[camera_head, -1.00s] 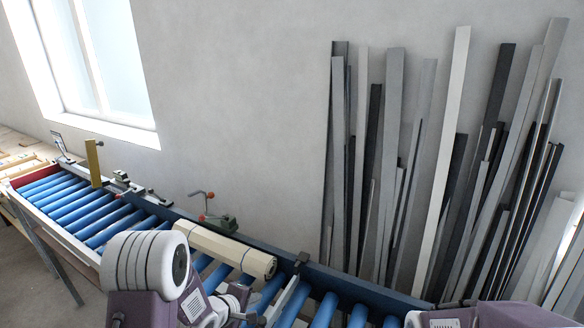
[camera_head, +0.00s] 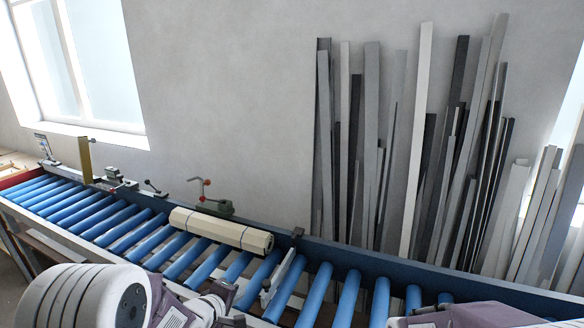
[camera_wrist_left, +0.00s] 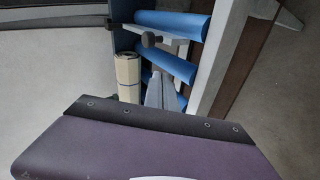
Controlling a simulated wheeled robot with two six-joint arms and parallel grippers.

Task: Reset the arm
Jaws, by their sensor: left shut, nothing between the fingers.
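My left arm comes in at the lower left of the head view. Its gripper (camera_head: 236,320) is low at the bottom edge, in front of the roller conveyor (camera_head: 344,252). In the left wrist view the two grey fingers (camera_wrist_left: 161,92) are together, with nothing between them. A cream bundle of profiles (camera_head: 222,229) lies on the blue rollers, apart from the gripper; it also shows in the left wrist view (camera_wrist_left: 128,75). Part of my right arm shows at the bottom right, but its gripper is outside the picture.
A grey cross stop (camera_head: 284,277) sits on the rollers right of the bundle. A green clamp with a red-knobbed handle (camera_head: 216,207) and a yellow upright (camera_head: 85,160) stand along the back rail. Several grey and dark profiles (camera_head: 421,140) lean against the wall.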

